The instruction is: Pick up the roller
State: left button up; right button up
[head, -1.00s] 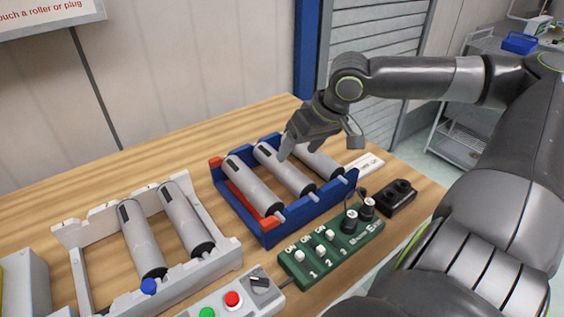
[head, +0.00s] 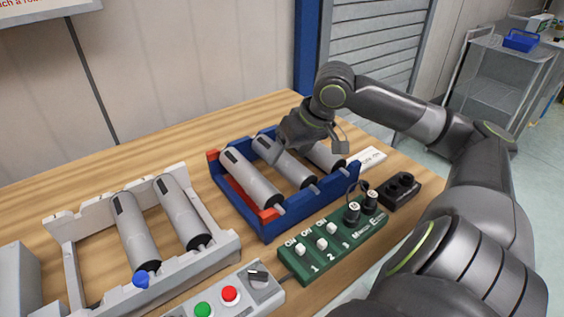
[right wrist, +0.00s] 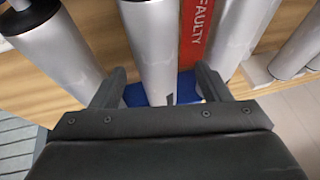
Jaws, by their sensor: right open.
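A blue rack (head: 305,210) with a red left part holds grey rollers: a left one (head: 250,178), a middle one (head: 286,168) and a right one (head: 326,157). My right gripper (head: 272,155) is open, low over the far end of the middle roller. In the right wrist view, its fingers (right wrist: 160,88) lie either side of a grey roller (right wrist: 153,45), with gaps visible. A red strip marked FAULTY (right wrist: 195,30) runs beside that roller. A white rack (head: 205,262) holds two more rollers (head: 135,232) (head: 183,212). My left gripper is out of view.
A green switch panel (head: 335,243) with black plugs (head: 353,212) stands before the blue rack. A black socket block (head: 400,190) is at its right. A grey button box (head: 262,293) sits in front. Bare wooden table (head: 130,170) lies behind the racks.

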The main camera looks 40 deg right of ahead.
aim_at(287, 155)
jog(key=shift+w+d+x, duration=0.15)
jog(key=shift+x, duration=0.85)
jog(key=shift+w+d+x, duration=0.1)
jog(key=shift+x, duration=0.85)
jog(key=c, duration=1.3)
